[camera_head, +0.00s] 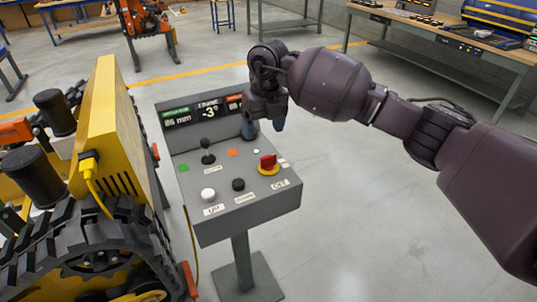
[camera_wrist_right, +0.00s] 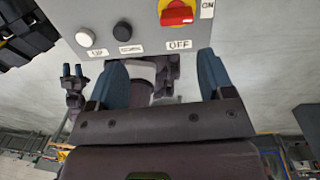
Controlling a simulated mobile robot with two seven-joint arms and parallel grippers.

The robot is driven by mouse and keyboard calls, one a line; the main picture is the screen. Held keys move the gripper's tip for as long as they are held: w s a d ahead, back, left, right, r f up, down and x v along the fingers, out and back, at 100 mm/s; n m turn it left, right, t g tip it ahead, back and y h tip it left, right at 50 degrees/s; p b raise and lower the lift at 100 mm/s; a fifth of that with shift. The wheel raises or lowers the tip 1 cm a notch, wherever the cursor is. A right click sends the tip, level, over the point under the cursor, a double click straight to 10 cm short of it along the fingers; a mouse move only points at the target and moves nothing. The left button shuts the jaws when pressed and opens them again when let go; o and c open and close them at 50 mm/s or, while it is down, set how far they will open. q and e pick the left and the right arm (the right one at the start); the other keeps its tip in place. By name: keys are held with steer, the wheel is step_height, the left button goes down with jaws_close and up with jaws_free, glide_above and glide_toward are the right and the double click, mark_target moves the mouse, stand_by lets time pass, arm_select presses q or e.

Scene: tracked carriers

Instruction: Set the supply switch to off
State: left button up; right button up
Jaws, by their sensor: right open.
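The supply switch is a red rotary knob (camera_head: 268,161) on a yellow plate at the right of the grey console's sloping top. Its OFF label (camera_wrist_right: 179,44) is below it and its ON label (camera_wrist_right: 207,8) is to its right in the wrist view. The red knob (camera_wrist_right: 176,13) lies roughly crosswise there; which label it marks I cannot tell. My right gripper (camera_head: 264,127) is open and empty, above the console's far part, apart from the knob. Its blue fingers (camera_wrist_right: 162,76) show in the wrist view. My left gripper (camera_wrist_right: 73,72) shows small there, its tips apart.
The console (camera_head: 245,214) also carries a black lever (camera_head: 207,151), a white button (camera_head: 208,195), a black button (camera_head: 238,185) and a display. A yellow tracked carrier (camera_head: 103,140) stands close on the left. The floor to the right is clear; a workbench (camera_head: 450,45) stands behind.

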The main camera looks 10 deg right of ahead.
mark_target(268, 156)
steer(key=shift+h, duration=0.5)
steer(key=f, duration=0.3)
steer(key=d+f, duration=0.1)
steer(key=f, duration=0.2)
steer(key=f+b, duration=0.1)
steer(key=f, duration=0.3)
steer(key=shift+w+d, duration=0.2)
steer(key=shift+w, duration=0.1)
steer(key=shift+r, duration=0.1)
steer(key=c, duration=0.9)
